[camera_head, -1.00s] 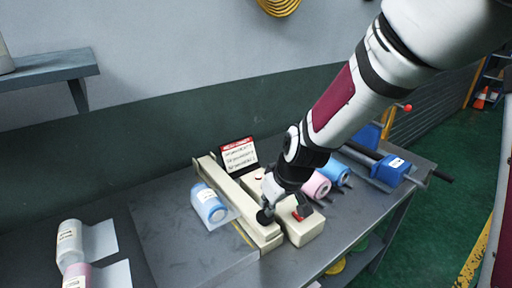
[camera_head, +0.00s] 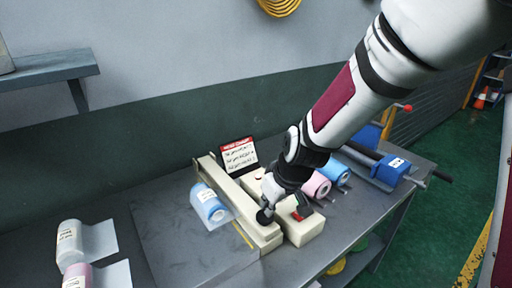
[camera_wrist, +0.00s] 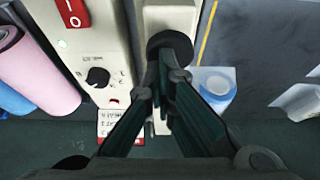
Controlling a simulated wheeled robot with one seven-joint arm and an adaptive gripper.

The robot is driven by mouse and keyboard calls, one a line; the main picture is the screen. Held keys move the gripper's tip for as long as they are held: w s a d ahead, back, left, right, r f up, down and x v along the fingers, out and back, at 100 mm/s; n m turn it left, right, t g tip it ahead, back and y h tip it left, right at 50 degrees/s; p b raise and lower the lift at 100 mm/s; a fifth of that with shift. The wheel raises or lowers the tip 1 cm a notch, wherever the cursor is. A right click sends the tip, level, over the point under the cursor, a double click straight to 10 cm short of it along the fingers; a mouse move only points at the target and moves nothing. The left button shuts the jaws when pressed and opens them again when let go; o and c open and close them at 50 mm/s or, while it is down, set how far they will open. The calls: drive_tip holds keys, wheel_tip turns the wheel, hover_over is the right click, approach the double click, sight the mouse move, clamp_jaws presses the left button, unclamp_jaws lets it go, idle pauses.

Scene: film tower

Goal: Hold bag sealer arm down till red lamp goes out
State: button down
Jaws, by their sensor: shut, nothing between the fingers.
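The cream bag sealer (camera_head: 265,238) stands on the grey bench. Its long arm (camera_head: 232,192) lies low along the base. My gripper (camera_head: 267,205) is shut and empty, with its fingertips on the round black knob (camera_wrist: 170,42) at the arm's near end. In the wrist view my gripper (camera_wrist: 172,68) covers part of that knob. The control box beside the arm has a red rocker switch (camera_wrist: 72,12), a black dial (camera_wrist: 97,77) and a small red lamp (camera_wrist: 113,101). The lamp looks red, but it is too small to tell surely whether it is lit.
A blue film roll (camera_head: 209,206) lies left of the sealer arm. Pink (camera_head: 316,186) and blue (camera_head: 334,172) rolls lie right of the box, before a blue clamp device (camera_head: 391,168). A sign card (camera_head: 238,157) stands behind. More rolls (camera_head: 70,242) lie at left.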

drive_tip(key=shift+s+d+f, duration=0.2)
drive_tip(key=shift+s+f, duration=0.05)
drive_tip(key=shift+f, duration=0.2)
drive_tip(key=shift+s+d+f, duration=0.2)
drive_tip(key=shift+f, duration=0.2)
drive_tip(key=r+p, duration=0.1)
drive_tip(key=r, duration=0.1)
drive_tip(key=r+p, duration=0.1)
drive_tip(key=r, duration=0.1)
drive_tip(key=r+p, duration=0.1)
drive_tip(key=r, duration=0.1)
drive_tip(key=shift+w+a+r, duration=0.1)
drive_tip(key=shift+w+r, duration=0.05)
drive_tip(key=shift+w, duration=0.15)
drive_tip(key=s+d+r+p, duration=0.1)
drive_tip(key=s+d+r, duration=0.2)
drive_tip(key=s+r, duration=0.2)
drive_tip(key=shift+d+r, duration=0.2)
drive_tip(key=shift+r, duration=0.65)
drive_tip(key=s+d+r+m+h, duration=0.1)
drive_tip(key=s+d+r+m, duration=0.1)
drive_tip(key=s, duration=0.4)
drive_tip(key=s+d+r+m, duration=0.2)
drive_tip(key=s+d+r, duration=0.2)
drive_tip(key=s+d, duration=0.1)
drive_tip(key=s+d+r+m+t+h, duration=0.1)
drive_tip(key=s+d+r, duration=0.3)
drive_tip(key=s, duration=0.4)
drive_tip(key=shift+m+h, duration=0.3)
drive_tip(key=shift+m, duration=0.6)
